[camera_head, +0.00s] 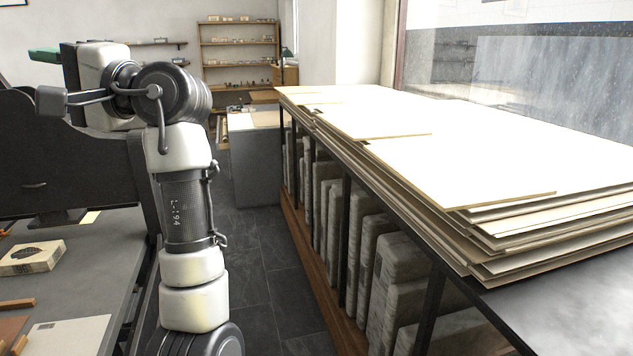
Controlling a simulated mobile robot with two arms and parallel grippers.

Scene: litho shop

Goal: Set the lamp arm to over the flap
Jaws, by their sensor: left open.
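My left arm rises from the bottom of the head view and bends away to the left at its elbow. My left gripper (62,62) is at the upper left, seen from behind and largely hidden by my own wrist. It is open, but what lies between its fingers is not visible. A small green piece (44,55) shows just beyond it; I cannot tell whether it belongs to the lamp. A green-shaded lamp (287,52) stands far off at the back. I cannot make out a lamp arm or a flap. My right gripper is out of view.
A dark machine panel (60,165) stands left above a grey worktop holding a pale block (32,257). A long rack (345,200) of stone slabs, topped with stacked boards (480,160), fills the right. Open floor (255,255) runs between. Wooden shelves (240,55) stand behind.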

